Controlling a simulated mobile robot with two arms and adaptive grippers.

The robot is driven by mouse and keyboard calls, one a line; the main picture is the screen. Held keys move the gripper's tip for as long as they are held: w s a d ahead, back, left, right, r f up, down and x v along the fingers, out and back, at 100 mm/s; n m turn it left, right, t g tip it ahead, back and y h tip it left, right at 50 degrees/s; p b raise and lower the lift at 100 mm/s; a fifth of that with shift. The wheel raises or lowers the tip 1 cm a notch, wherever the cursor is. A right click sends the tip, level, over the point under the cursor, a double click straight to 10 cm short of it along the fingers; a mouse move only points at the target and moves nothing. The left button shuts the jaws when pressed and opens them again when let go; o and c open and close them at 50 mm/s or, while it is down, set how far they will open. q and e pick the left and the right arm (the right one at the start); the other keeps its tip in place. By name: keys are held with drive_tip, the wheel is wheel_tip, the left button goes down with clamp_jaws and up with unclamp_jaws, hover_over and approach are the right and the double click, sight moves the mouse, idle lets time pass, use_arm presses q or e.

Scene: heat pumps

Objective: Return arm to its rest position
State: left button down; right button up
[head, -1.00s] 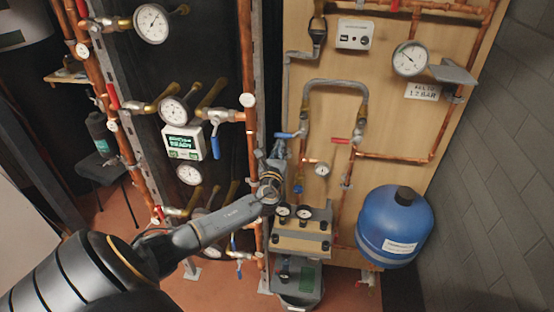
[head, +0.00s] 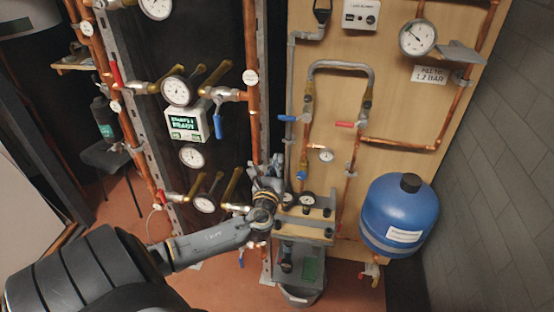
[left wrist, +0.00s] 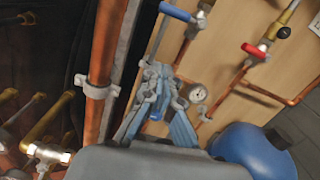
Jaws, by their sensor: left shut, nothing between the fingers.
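My left arm comes in from the lower left in the head view. My left gripper (head: 267,172) is at its end, in front of the gap between the dark pipe panel and the wooden board. It is shut and empty. In the left wrist view the left gripper (left wrist: 158,100) points up at the board, with a small gauge (left wrist: 196,93) just beyond it and a copper pipe (left wrist: 103,50) to its left. In the head view the gripper appears close to that pipe (head: 250,60); I cannot tell the gap. My right gripper is out of view.
A blue tank (head: 400,222) hangs at the board's lower right. Valves with a blue handle (head: 289,118) and a red handle (head: 346,124) sit on the board's pipes. A grey bracket with small gauges (head: 306,228) is just below the gripper. Open floor (head: 105,222) lies to the left.

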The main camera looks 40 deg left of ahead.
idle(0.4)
use_arm(q)
drive_tip(key=s+d+f+n+g+h, duration=0.1)
drive_tip(key=s+f+n+g+h, duration=0.25)
drive_tip(key=f, duration=0.85)
drive_tip(key=s+d+f+n+g, duration=0.2)
drive_tip(key=s+f+n+g, duration=0.15)
drive_tip(key=s+f, duration=0.6)
drive_tip(key=s+d+f+n+g+h, duration=0.1)
drive_tip(key=s+f+n+g, duration=0.3)
drive_tip(key=f, duration=1.1)
drive_tip(key=s+d+f+n+g+h, duration=0.1)
drive_tip(key=s+d+f+n, duration=0.4)
drive_tip(key=s, duration=0.5)
drive_tip(key=s+d+f+n+g+h, duration=0.1)
drive_tip(key=s+d+f+n+h, duration=0.1)
drive_tip(key=s+d+f+n, duration=0.3)
drive_tip(key=s+d+f+n+g+h, duration=0.1)
drive_tip(key=s+d+f+n, duration=0.4)
drive_tip(key=s, duration=0.9)
drive_tip(key=d+f+h, duration=0.1)
drive_tip(key=d+f, duration=0.1)
drive_tip(key=d, duration=0.2)
drive_tip(key=shift+s+d+f+g, duration=0.15)
drive_tip(key=shift+s+g, duration=0.15)
drive_tip(key=shift+g, duration=0.1)
